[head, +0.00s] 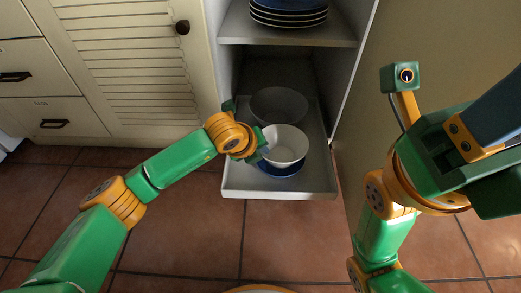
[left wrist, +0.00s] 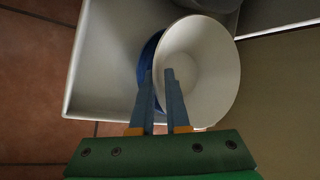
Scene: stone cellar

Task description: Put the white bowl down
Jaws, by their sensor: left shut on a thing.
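The white bowl (head: 287,143) is over the front part of a pulled-out shelf tray (head: 315,184). It looks roughly upright. My left gripper (head: 262,147) is shut on the bowl's left rim. In the left wrist view, the left fingers (left wrist: 163,92) straddle the wall of the white bowl (left wrist: 208,72), one inside and one outside. A blue dish (head: 279,171) lies on the tray under the bowl, mostly hidden by it. I cannot tell whether the bowl touches the dish. My right gripper (head: 492,112) is at the right edge, partly cut off, and its opening is unclear.
A grey bowl (head: 278,103) stands on the tray behind the white one. A stack of dark blue plates (head: 289,14) sits on the shelf above (head: 250,32). A louvred door (head: 130,70) is at left and a cabinet side wall (head: 348,75) at right. The tiled floor in front is clear.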

